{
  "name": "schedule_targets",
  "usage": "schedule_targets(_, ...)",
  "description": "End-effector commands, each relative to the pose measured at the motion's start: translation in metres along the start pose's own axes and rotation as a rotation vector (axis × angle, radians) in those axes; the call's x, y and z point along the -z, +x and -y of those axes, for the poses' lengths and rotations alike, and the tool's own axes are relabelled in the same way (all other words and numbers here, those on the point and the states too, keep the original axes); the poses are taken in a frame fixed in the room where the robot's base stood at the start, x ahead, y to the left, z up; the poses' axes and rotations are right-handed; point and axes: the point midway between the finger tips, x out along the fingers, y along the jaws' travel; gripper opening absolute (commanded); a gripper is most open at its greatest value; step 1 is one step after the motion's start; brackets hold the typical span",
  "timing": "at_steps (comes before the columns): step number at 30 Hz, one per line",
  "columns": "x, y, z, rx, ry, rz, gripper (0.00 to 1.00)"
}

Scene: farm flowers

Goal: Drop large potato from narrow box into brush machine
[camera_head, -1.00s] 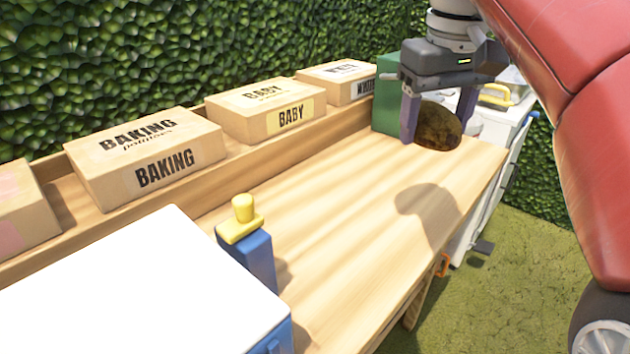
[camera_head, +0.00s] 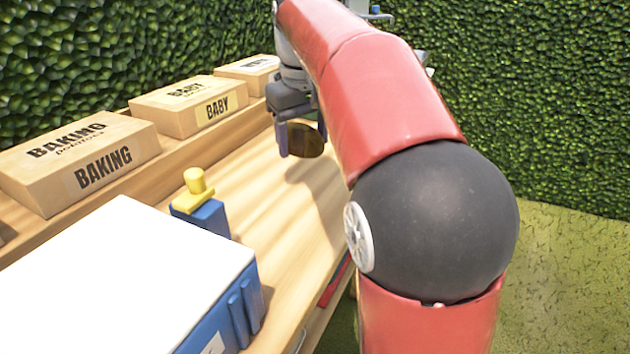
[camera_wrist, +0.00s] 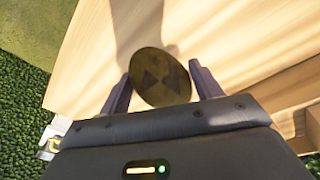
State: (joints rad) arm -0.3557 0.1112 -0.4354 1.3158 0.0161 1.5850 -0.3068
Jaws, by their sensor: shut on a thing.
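A large brown potato (camera_head: 305,141) is held between the fingers of my gripper (camera_head: 301,143) in the head view, above the wooden table. In the wrist view the potato (camera_wrist: 160,77) sits between the two dark fingers of my gripper (camera_wrist: 160,85), with the table beneath it. A blue machine with a white top (camera_head: 110,275) stands at the front left of the table; I cannot tell for sure that it is the brush machine. The narrow box is not clearly seen.
Boxes marked BAKING (camera_head: 80,160) and BABY (camera_head: 187,105), and another box (camera_head: 247,73), line the raised back shelf. A blue post with a yellow knob (camera_head: 201,207) stands beside the white-topped machine. The table's middle (camera_head: 265,205) is clear.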

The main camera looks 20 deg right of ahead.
Motion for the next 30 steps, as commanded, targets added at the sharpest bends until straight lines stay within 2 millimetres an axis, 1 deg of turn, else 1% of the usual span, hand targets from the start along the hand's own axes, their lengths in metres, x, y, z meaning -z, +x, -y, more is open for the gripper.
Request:
schedule_targets(1,-0.001,0.012,0.001,0.0,-0.001,0.0,0.25)
schedule_targets(8,-0.003,0.02,0.001,0.0,-0.001,0.0,0.25)
schedule_targets(11,-0.005,0.03,0.001,0.0,-0.001,0.0,0.25)
schedule_targets(15,-0.009,0.051,0.001,-0.001,-0.002,0.0,0.25)
schedule_targets(17,-0.01,0.057,0.001,-0.001,-0.002,-0.001,0.25)
schedule_targets(19,-0.01,0.059,0.001,0.0,-0.003,-0.001,0.25)
schedule_targets(26,-0.01,0.056,0.001,0.0,-0.002,0.0,0.25)
schedule_targets(30,-0.011,0.059,0.001,0.0,-0.002,0.0,0.25)
